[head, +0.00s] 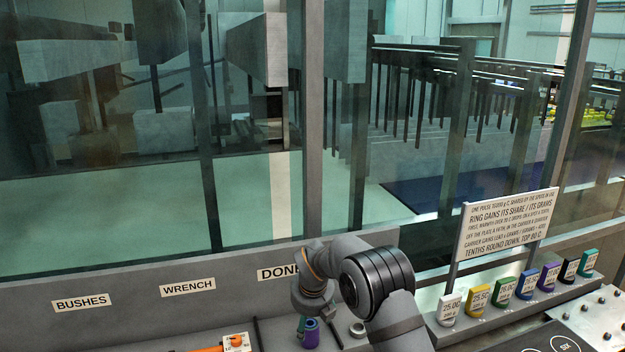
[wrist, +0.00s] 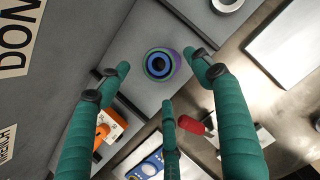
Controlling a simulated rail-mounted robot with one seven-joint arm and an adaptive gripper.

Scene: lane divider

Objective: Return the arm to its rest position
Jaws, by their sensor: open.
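My gripper (wrist: 160,78) has green padded fingers, spread open with nothing between them, in the wrist view. A purple ring with a blue and dark centre (wrist: 160,65) sits on the grey surface between and beyond the fingertips, apart from them as far as I can see. In the head view my arm bends down at the bottom centre. The purple piece (head: 311,335) shows just below my wrist, in front of the DONE label (head: 278,272). The fingers are mostly hidden there, with only a bit of green showing.
A grey metal ring (head: 357,328) lies right of the purple piece. An orange item with a white label (head: 235,342) is to the left, past a dark divider (head: 258,333). Several coloured blocks (head: 502,291) stand at right under a sign (head: 508,224). A glass wall stands behind.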

